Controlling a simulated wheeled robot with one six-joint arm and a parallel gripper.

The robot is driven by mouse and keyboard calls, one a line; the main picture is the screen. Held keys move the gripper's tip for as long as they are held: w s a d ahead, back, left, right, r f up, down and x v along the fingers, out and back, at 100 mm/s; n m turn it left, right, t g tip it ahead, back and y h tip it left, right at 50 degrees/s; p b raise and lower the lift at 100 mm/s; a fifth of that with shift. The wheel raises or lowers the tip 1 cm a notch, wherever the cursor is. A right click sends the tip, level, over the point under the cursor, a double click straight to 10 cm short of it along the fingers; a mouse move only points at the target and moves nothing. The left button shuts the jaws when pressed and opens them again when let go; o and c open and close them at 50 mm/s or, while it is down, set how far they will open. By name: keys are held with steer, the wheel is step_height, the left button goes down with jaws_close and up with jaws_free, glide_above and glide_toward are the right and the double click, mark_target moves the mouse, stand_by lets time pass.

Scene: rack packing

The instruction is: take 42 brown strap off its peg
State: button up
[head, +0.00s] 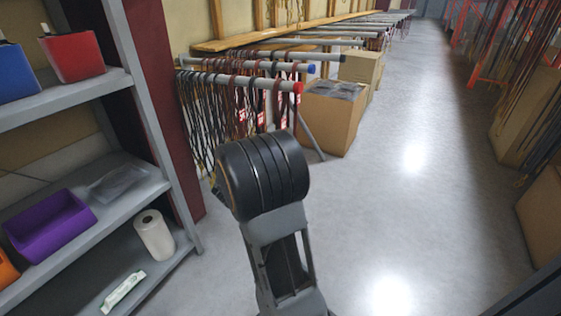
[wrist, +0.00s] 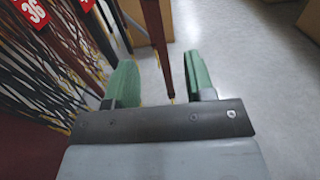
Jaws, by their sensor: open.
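In the wrist view my gripper (wrist: 161,82) has two green fingers spread apart. A narrow reddish-brown strap (wrist: 160,45) hangs between them, nearer the right finger; I cannot see the fingers closed on it. No number on this strap is readable, so I cannot tell whether it is 42. In the head view several dark and brown straps (head: 236,100) hang from a grey peg with a red end cap (head: 298,87). My forearm hides my gripper and part of the straps there.
In the wrist view many straps with a red 36 tag (wrist: 33,12) crowd the left side. A second peg has a blue cap (head: 311,69). Cardboard boxes (head: 333,115) stand behind. A grey shelf (head: 140,80) is at left. Open floor (head: 420,200) lies to the right.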

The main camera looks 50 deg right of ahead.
steer(key=b+x, duration=0.2)
steer(key=x, duration=1)
steer(key=shift+w, duration=0.2)
steer(key=shift+d, duration=0.15)
jaws_close()
